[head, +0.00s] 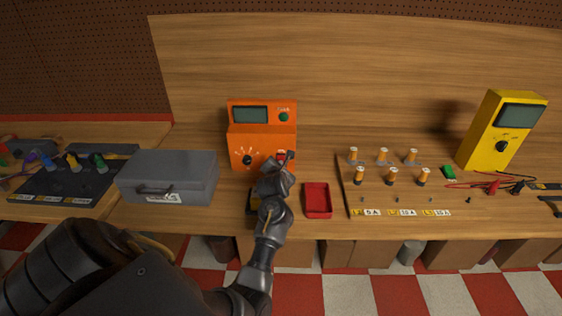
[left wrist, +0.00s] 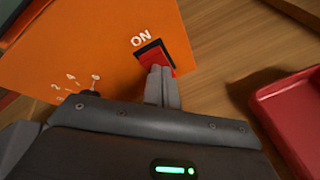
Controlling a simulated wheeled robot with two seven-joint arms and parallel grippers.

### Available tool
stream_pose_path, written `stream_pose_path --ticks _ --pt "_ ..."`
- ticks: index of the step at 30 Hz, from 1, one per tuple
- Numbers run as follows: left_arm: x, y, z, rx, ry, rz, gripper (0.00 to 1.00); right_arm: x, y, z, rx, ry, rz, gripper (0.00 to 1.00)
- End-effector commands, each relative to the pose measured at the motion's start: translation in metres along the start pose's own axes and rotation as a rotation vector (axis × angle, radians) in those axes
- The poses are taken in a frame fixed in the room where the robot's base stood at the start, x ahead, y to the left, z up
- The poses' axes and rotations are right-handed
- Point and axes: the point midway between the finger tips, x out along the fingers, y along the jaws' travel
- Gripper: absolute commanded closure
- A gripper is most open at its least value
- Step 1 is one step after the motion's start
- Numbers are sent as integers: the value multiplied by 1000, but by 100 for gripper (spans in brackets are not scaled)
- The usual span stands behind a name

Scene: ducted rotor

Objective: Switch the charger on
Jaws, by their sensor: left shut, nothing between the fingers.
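The charger (head: 259,136) is an orange box with a grey display, a green button and a dark dial, standing on the wooden bench. Its red rocker switch (left wrist: 154,54), in a black frame marked ON, shows in the left wrist view. My left gripper (left wrist: 161,71) is shut and empty. Its fingertips are at the lower part of the switch and cover some of it; I cannot tell whether they press it. In the head view my left gripper (head: 289,156) is in front of the charger's lower right corner. My right gripper is not in view.
A red tray (head: 318,214) lies right of my left arm. A grey case (head: 168,178) stands left of the charger. Several orange-topped cylinders (head: 392,175) stand on a board at the right. A yellow meter (head: 503,132) stands at the far right.

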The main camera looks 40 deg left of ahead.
Motion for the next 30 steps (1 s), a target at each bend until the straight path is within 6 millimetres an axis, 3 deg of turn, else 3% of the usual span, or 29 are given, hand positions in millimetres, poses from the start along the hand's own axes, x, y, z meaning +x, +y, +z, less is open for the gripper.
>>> stream_pose_path --ticks 30 --pt "-12 -9 -8 1 -1 0 100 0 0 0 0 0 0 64"
